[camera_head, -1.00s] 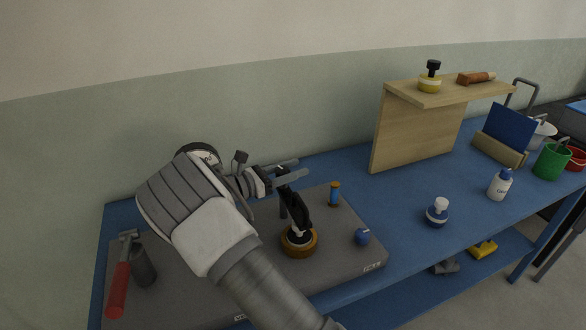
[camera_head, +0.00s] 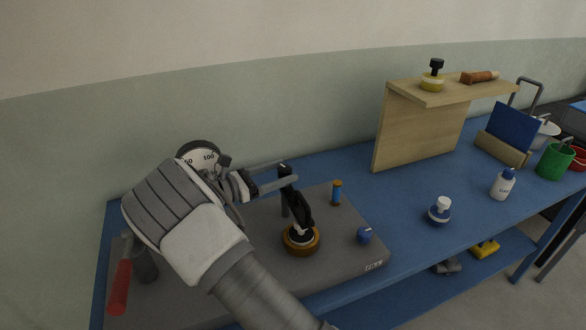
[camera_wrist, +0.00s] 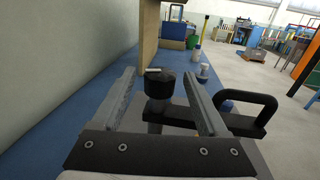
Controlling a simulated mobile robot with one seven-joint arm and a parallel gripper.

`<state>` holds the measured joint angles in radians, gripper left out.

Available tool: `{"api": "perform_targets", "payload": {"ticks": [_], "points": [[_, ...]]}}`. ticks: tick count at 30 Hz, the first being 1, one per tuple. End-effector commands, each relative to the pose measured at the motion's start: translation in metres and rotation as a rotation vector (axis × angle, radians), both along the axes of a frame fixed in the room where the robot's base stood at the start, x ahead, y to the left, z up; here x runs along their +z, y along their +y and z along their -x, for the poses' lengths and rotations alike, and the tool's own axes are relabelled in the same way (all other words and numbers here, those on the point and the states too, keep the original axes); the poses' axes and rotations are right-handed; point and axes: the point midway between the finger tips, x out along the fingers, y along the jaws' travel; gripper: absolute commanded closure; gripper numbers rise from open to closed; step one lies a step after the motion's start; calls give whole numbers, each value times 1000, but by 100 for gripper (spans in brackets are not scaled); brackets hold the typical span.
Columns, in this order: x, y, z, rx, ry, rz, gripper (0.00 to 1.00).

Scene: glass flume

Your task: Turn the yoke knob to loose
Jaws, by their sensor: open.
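The yoke knob (camera_wrist: 160,84) is a round black knob with a pale line on top. In the wrist view it stands between the two fingers, near their tips. It also shows in the head view as a small dark top (camera_head: 284,168), partly hidden by the fingers. My gripper (camera_wrist: 158,74) is open, with one finger on each side of the knob; I cannot tell whether they touch it. In the head view my gripper (camera_head: 291,172) is above the grey plate. A black looped handle (camera_wrist: 250,117) joins the yoke, over a round amber-rimmed base (camera_head: 301,240).
The grey plate (camera_head: 345,262) lies on a blue bench (camera_head: 400,205). A gauge (camera_head: 205,157) is behind my wrist. A red-handled tool (camera_head: 120,287) lies left. A blue knob (camera_head: 364,236) and an orange-blue post (camera_head: 336,192) stand right of the yoke. A wooden shelf (camera_head: 415,135) stands behind.

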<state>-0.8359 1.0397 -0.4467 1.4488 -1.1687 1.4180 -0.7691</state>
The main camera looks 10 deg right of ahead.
Motion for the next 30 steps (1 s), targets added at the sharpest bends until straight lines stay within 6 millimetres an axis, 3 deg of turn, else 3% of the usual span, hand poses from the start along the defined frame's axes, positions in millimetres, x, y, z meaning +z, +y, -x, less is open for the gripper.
{"api": "perform_targets", "payload": {"ticks": [9,15,21,30], "points": [[-1,74,31,3,-1,0,24],[-1,106,44,1,0,0,24],[-1,118,50,-1,1,0,24],[-1,119,51,-1,1,0,24]]}}
